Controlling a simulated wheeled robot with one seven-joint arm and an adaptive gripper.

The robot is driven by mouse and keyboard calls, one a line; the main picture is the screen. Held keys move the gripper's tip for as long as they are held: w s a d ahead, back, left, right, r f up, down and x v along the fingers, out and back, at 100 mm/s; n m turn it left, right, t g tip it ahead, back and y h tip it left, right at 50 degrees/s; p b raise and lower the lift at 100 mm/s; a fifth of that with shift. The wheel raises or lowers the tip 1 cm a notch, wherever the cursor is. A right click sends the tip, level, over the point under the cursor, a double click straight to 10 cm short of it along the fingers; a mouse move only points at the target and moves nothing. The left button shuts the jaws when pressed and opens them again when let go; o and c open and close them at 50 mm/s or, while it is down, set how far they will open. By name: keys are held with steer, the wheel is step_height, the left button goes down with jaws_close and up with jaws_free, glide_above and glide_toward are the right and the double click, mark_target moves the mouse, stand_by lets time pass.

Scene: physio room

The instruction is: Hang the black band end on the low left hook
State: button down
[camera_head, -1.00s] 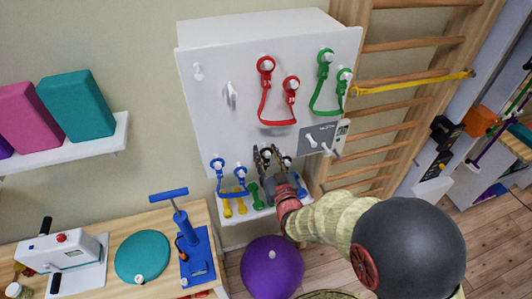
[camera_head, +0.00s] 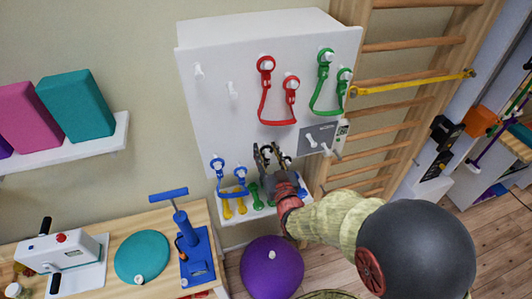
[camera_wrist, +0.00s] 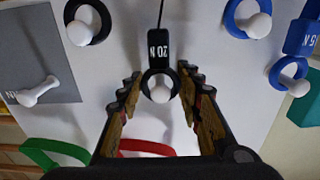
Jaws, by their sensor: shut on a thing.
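The black band end, a black ring with a "20 N" tab (camera_wrist: 159,48), is between my gripper's fingertips (camera_wrist: 160,80) in the wrist view. My gripper is shut on it, one finger at each side. A white hook knob (camera_wrist: 160,94) shows through the ring; I cannot tell how far the ring sits on the hook. A second black ring (camera_wrist: 83,22) is around another white hook. In the head view my gripper (camera_head: 266,154) is at the lower row of the white board (camera_head: 215,120), right of the blue bands, and partly hides the black band.
Blue band ends (camera_head: 240,174) hang close left of my gripper. Red (camera_head: 277,122) and green (camera_head: 325,110) bands hang above. Bare hooks show at upper left (camera_head: 232,90) and on the grey label (camera_head: 311,141). A purple ball (camera_head: 270,268) is below.

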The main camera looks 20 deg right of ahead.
mark_target(269, 157)
steer(key=shift+s, duration=0.1)
steer(key=shift+s, duration=2.15)
steer(key=shift+s, duration=0.1)
steer(key=shift+s, duration=1.4)
